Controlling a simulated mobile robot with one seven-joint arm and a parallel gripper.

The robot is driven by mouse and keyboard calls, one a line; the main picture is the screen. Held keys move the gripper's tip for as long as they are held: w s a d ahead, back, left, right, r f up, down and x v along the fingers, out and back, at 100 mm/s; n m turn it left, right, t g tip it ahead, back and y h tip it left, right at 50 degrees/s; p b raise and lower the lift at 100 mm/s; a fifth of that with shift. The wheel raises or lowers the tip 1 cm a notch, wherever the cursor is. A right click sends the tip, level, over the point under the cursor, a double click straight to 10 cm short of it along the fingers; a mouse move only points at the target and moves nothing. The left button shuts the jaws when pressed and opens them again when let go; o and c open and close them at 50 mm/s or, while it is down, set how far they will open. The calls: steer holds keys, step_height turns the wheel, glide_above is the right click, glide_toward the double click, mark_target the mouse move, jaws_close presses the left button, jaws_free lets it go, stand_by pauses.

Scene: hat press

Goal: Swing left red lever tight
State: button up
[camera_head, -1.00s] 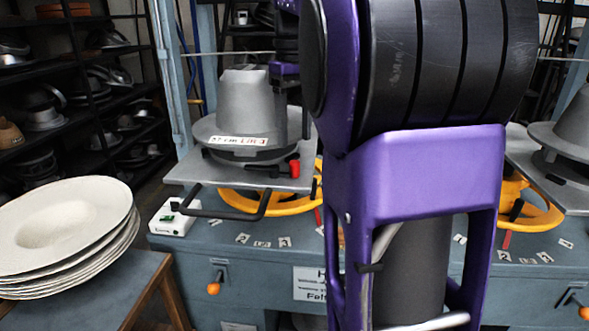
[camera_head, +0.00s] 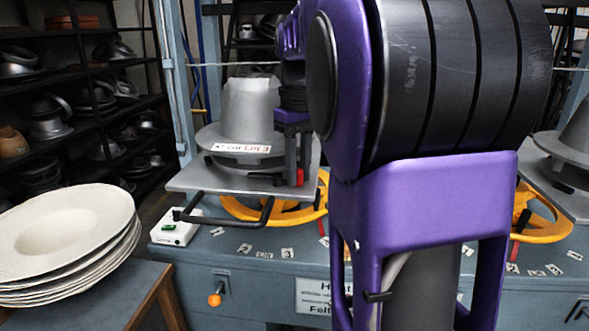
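The left hat press shows a grey hat mould (camera_head: 250,110) on a flat metal plate (camera_head: 195,180). A small red lever (camera_head: 300,177) sits at the plate's right front corner, partly hidden by my gripper. My gripper (camera_head: 298,183) points down with its dark fingers at that lever, overlapping it in the picture. Whether the fingers touch or clasp the lever, and how far they are apart, I cannot tell. My purple arm hides much of the middle and right of the view.
A yellow handwheel (camera_head: 240,209) is under the plate, and a black bar handle (camera_head: 238,219) juts out in front. A stack of white felt hats (camera_head: 70,235) stands on a side table at left. A second press (camera_head: 565,150) is at the right edge.

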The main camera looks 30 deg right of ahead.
mark_target(285, 195)
jaws_close()
steer(key=shift+s+a+r+m, duration=0.1)
steer(key=shift+m, duration=0.2)
steer(key=shift+s+a+m+p, duration=0.2)
steer(key=shift+s+m+p, duration=0.05)
steer(key=shift+m+p, duration=0.6)
steer(key=m, duration=0.2)
steer(key=a+m+p, duration=0.1)
steer(key=shift+s+m, duration=0.35)
steer(key=m+p, duration=0.1)
steer(key=a+m, duration=0.1)
steer(key=m, duration=0.1)
steer(key=shift+s+a+p, duration=0.1)
steer(key=shift+s+p, duration=0.05)
steer(key=shift+p, duration=0.25)
steer(key=shift+a+m, duration=0.25)
steer(key=shift+m, duration=0.6)
steer(key=shift+a+m, duration=0.2)
steer(key=shift+m, duration=0.65)
